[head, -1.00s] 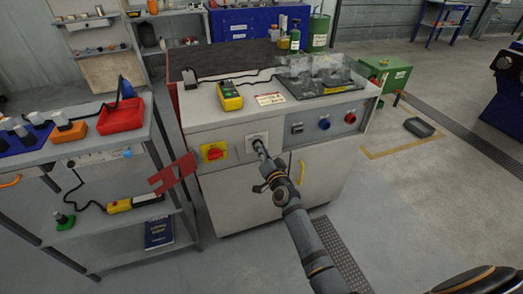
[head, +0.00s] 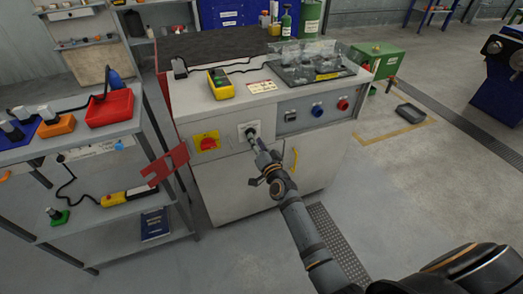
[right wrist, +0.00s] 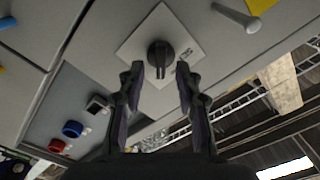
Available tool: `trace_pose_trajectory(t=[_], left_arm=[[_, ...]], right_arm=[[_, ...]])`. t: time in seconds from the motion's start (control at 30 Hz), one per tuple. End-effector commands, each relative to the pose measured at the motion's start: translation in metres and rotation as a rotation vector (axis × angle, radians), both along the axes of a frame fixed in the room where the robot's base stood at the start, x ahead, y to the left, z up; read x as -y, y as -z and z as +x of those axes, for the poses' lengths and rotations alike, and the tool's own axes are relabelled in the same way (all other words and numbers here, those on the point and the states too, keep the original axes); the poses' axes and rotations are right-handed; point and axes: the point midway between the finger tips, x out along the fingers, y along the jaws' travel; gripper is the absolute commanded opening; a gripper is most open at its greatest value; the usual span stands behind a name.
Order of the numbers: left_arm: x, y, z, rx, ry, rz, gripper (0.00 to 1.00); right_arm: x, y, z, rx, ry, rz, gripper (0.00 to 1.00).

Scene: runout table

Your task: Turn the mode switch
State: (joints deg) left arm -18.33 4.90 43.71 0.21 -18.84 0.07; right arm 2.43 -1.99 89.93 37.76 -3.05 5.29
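The mode switch is a black knob on a white square plate on the cabinet front. In the head view the switch (head: 251,131) is just beyond my right gripper (head: 259,144) and partly covered by it. In the right wrist view the knob (right wrist: 160,56) lies ahead, centred between the two fingers. My right gripper (right wrist: 160,82) is open, its fingertips a little short of the knob, with nothing between them. I cannot tell any contact. My left gripper is out of view.
A red rotary switch on a yellow plate (head: 207,142) is left of the mode switch. A blue button (head: 317,110) and a red button (head: 342,104) are to its right. A yellow door handle (head: 294,160) is below. A red bracket (head: 165,165) juts out at the left shelf.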

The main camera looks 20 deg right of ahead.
Motion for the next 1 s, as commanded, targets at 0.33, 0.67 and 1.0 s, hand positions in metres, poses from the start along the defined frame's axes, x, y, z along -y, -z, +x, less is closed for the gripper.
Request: trace_pose_trajectory(t=[0.33,0.67,1.0], left_arm=[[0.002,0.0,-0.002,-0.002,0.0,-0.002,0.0],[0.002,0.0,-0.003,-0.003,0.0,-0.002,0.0],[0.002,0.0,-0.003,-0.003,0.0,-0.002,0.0]], right_arm=[[0.003,0.001,-0.083,-0.003,0.0,0.002,0.34],[0.004,0.0,-0.101,-0.001,0.001,0.0,0.34],[0.004,0.0,-0.101,-0.001,0.0,0.0,0.34]])
